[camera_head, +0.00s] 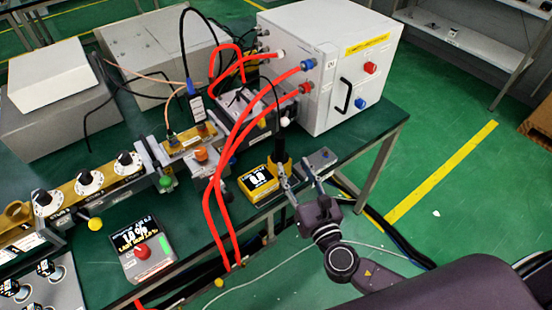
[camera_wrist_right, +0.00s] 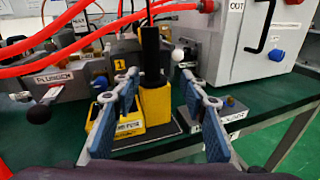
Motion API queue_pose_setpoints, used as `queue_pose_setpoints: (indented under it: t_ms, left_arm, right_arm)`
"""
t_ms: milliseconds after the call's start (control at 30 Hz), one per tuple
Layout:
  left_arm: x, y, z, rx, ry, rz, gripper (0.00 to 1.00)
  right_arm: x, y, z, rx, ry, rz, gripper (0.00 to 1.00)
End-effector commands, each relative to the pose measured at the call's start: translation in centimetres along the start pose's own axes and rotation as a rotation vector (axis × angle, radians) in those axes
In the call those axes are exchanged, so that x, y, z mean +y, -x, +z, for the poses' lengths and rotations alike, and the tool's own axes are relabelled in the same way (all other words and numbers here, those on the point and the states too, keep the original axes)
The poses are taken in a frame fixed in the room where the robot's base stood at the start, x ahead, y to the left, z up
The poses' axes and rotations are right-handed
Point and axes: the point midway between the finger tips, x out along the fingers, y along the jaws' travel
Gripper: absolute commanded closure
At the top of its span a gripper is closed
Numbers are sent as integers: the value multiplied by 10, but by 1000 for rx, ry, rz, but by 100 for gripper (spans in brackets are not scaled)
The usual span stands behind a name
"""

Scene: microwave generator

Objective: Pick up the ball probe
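A dark upright rod, apparently the ball probe (camera_head: 279,148), stands in a yellow holder near the table's front edge, with a small pale tip on top. In the wrist view the black probe (camera_wrist_right: 151,58) rises from its yellow base (camera_wrist_right: 154,104); its top is out of frame. My right gripper (camera_head: 294,172) is open at the front of the holder. In the wrist view the right gripper's fingers (camera_wrist_right: 158,88) are spread, one to each side of the probe, which appears between them and beyond. I cannot tell that they touch it. My left gripper is not in view.
A yellow-topped meter (camera_head: 258,184) stands just left of the holder, and a small grey block (camera_head: 321,158) right of it. Red cables (camera_head: 214,190) hang over the table's front. A white box (camera_head: 326,65) stands behind. Open floor lies right.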

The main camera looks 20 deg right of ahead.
Motion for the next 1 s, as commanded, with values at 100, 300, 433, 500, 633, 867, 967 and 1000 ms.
queue_pose_setpoints:
  t_ms: [100, 300, 433, 500, 633, 867, 967, 1000]
  left_arm:
    - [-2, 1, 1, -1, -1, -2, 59]
    - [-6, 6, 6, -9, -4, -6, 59]
    - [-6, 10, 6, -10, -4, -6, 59]
    - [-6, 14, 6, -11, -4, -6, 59]
    - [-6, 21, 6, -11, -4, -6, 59]
    - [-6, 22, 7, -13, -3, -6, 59]
    - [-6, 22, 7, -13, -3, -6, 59]
    - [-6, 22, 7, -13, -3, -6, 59]
  right_arm:
    - [8, -2, 7, -23, 83, 35, 60]
    - [10, -20, 9, -26, 92, 39, 60]
    - [10, -32, 9, -25, 91, 38, 60]
    - [11, -40, 11, -25, 91, 37, 60]
    - [11, -59, 12, -25, 89, 37, 60]
    - [12, -78, 10, -23, 88, 37, 60]
    - [12, -78, 9, -22, 87, 37, 60]
    - [12, -78, 9, -22, 87, 37, 60]
